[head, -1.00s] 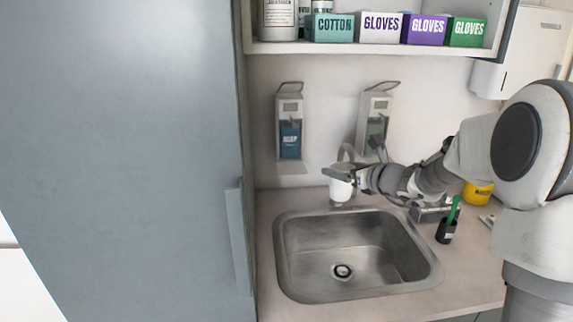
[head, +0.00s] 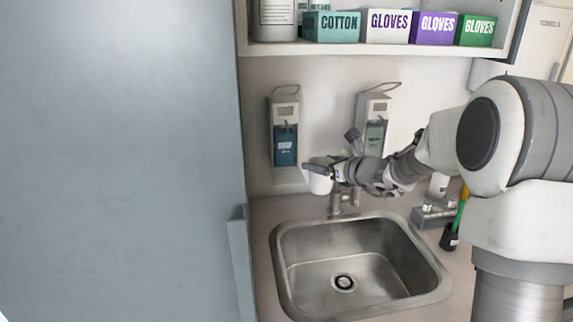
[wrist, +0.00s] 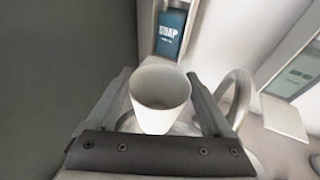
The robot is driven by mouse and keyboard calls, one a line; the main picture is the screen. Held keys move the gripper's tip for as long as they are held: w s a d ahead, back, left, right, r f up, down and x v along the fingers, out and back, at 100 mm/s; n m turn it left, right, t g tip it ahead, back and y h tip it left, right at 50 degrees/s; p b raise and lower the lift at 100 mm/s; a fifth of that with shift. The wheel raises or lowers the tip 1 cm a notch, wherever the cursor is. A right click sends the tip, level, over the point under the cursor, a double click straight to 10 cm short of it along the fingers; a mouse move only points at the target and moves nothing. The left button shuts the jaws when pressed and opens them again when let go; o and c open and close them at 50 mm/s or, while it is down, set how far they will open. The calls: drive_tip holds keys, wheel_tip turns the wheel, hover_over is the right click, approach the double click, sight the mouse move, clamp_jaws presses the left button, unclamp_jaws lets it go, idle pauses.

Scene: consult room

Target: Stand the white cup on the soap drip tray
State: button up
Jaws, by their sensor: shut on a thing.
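My gripper (head: 318,169) is shut on the white cup (head: 319,182), which it holds upright in the air above the back of the counter. In the wrist view the empty cup (wrist: 160,95) sits between the two fingers, its open mouth up. The soap drip tray (head: 288,174) is a pale ledge on the wall under the blue soap dispenser (head: 285,145). The cup is just right of the tray in the head view, with a small gap to its left. In the wrist view the soap dispenser (wrist: 171,32) is beyond the cup; its tray is not clear there.
A second dispenser (head: 375,138) hangs to the right; its own pale tray (wrist: 285,118) shows in the wrist view. The tap (head: 338,203) and sink (head: 360,265) are below. A tall grey cabinet (head: 120,160) closes off the left. A shelf (head: 400,49) with boxes is above.

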drive_tip(key=w+a+p, duration=0.1)
drive_tip(key=w+a, duration=0.2)
drive_tip(key=w, duration=0.1)
drive_tip(key=w+a+p, duration=0.2)
drive_tip(key=w+a, duration=0.1)
drive_tip(key=w, duration=0.2)
drive_tip(key=w+a+p, duration=0.2)
drive_tip(key=w+a, duration=0.1)
drive_tip(key=w, duration=0.2)
drive_tip(key=shift+f, duration=1.75)
drive_tip(key=shift+f, duration=0.15)
drive_tip(key=o, duration=1.2)
drive_tip(key=shift+c, duration=0.2)
